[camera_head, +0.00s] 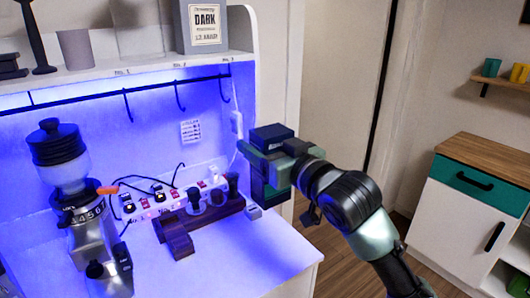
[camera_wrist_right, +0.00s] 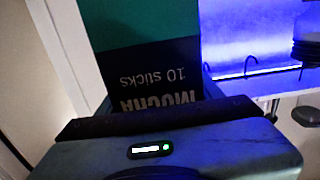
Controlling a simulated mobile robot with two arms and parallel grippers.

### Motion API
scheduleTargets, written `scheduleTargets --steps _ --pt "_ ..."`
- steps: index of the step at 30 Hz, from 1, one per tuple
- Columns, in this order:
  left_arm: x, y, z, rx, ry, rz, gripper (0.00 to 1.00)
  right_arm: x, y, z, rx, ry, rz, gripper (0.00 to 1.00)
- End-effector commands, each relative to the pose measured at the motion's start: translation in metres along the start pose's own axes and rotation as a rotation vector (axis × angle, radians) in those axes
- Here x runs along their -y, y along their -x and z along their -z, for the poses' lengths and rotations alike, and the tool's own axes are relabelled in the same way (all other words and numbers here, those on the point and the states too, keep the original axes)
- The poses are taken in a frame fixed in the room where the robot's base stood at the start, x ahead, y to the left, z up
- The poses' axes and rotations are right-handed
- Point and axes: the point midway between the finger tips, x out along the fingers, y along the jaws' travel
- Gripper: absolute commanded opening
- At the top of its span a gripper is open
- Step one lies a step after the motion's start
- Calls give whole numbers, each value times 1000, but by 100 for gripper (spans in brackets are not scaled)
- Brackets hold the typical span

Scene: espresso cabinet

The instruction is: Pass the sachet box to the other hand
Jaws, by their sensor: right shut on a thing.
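The sachet box (camera_head: 270,134) is dark on top, and a green part shows lower down in the head view. My right gripper (camera_head: 272,150) is shut on it and holds it up in the air at the right end of the cabinet, above the counter's right side. In the right wrist view the box (camera_wrist_right: 155,62) fills the middle, green with a black band reading "MOCHA 10 sticks" upside down. My right gripper's body (camera_wrist_right: 165,140) covers the box's near end. My left gripper is in neither view.
A coffee grinder (camera_head: 68,165) stands at the left of the white counter (camera_head: 225,265). A dark wooden stand (camera_head: 178,238) with tampers and a power strip (camera_head: 160,203) lie behind. A shelf (camera_head: 120,72) with hooks runs above. A wooden-topped cabinet (camera_head: 470,210) stands at the far right.

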Motion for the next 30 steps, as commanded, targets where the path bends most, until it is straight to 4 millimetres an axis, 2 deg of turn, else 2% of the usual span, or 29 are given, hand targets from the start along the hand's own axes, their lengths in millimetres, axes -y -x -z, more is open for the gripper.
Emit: scheduleTargets --steps 5,8,15,21,27,30 --pt "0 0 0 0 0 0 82 -6 19 -35 6 -8 -46 20" --pt "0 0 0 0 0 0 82 -15 40 -66 8 -11 -107 20" --pt "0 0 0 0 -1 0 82 -42 108 -133 9 -9 -294 20" --pt "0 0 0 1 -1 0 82 -59 172 -179 9 -6 -451 20" --pt "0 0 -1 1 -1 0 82 -67 229 -208 6 -3 -567 20" --pt "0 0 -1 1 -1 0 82 -69 248 -215 4 -1 -600 20"
